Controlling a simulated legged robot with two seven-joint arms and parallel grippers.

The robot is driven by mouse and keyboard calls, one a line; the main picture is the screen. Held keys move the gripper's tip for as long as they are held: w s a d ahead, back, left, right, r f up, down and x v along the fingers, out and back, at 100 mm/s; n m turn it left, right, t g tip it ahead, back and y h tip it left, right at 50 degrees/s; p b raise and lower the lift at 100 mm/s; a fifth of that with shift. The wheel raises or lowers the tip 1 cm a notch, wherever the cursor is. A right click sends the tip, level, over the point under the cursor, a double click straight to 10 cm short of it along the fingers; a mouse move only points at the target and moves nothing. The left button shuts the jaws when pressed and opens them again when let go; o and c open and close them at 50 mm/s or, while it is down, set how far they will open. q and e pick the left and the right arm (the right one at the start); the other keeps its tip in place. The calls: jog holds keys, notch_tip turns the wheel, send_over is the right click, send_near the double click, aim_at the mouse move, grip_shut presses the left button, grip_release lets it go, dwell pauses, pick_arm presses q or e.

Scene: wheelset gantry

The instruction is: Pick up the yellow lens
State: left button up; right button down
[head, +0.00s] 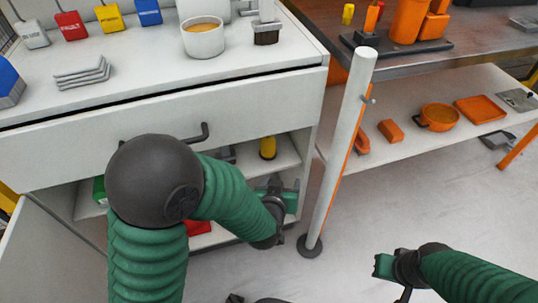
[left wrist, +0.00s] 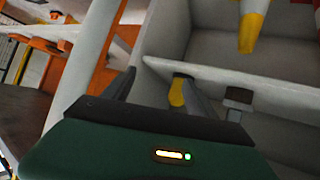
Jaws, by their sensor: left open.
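A yellow piece with a dark lower end (head: 267,147), which looks like the yellow lens, stands on the shelf in the open compartment under the drawer. My left gripper (head: 276,200) is lower and in front of that shelf, partly hidden by my arm. In the left wrist view my left gripper (left wrist: 160,90) is open, with nothing visibly held. A yellow rounded piece (left wrist: 177,92) shows beside its right finger, partly hidden. A yellow and white piece (left wrist: 252,28) shows higher up; I cannot tell which is the lens. My right gripper (head: 384,266) is low over the floor, apart from everything.
The white cabinet's drawer front (head: 250,97) and its handle (head: 196,134) overhang the compartment. A white post (head: 340,150) stands just right of my left gripper. Red (head: 198,228) and green (head: 99,190) items lie inside the cabinet. The floor to the right is largely clear.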

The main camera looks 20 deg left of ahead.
aim_at(269, 144)
pick_arm(q)
jog(key=w+a+n+t+y+b, duration=0.1)
jog(key=w+a+y, duration=0.1)
jog(key=w, duration=0.1)
jog(key=w+a+r+t+y+b, duration=0.1)
jog(key=w+a+y+b, duration=0.1)
jog(key=w, duration=0.1)
jog(key=w+a+n+t+y+b, duration=0.1)
jog(key=w+a+b, duration=0.1)
jog(key=w, duration=0.1)
jog(key=shift+w+a+r+n+y, duration=0.2)
jog(key=shift+w+a+n+y, duration=0.1)
jog(key=shift+w+a+y, duration=0.1)
jog(key=b+x, duration=0.3)
jog(key=x, duration=0.2)
jog(key=shift+w+d+b, duration=0.1)
jog(key=shift+d+b, duration=0.05)
jog(key=shift+b, duration=0.2)
jog(key=shift+r, duration=0.2)
grip_shut()
